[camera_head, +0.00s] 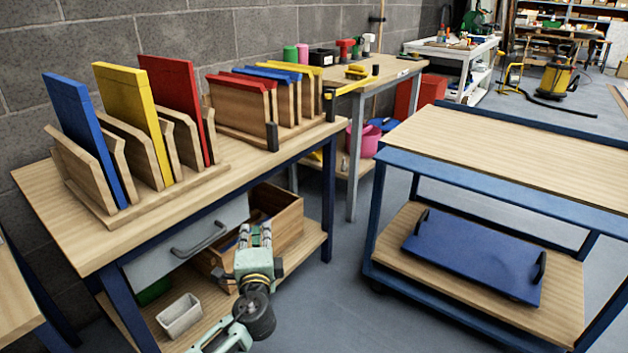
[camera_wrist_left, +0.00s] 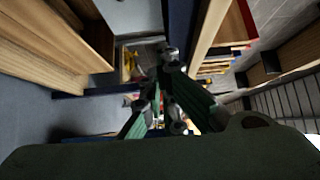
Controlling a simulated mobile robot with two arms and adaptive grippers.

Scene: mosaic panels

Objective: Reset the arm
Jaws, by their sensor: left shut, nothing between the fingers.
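My left gripper (camera_head: 255,232) is in the lower middle of the head view, its arm coming up from the bottom edge. Its fingers are close together and empty, in front of the open wooden box under the left workbench (camera_head: 205,188). In the left wrist view, the left gripper (camera_wrist_left: 165,75) shows dark, partly blurred fingers with nothing held between them. My right gripper is in neither view.
A wooden rack (camera_head: 92,206) holds blue, yellow and red panels upright on the workbench. A second rack (camera_head: 238,105) holds several more. A blue-framed cart (camera_head: 480,135) stands right, with a blue tray (camera_head: 475,255) on its lower shelf. Floor (camera_head: 330,300) between them is clear.

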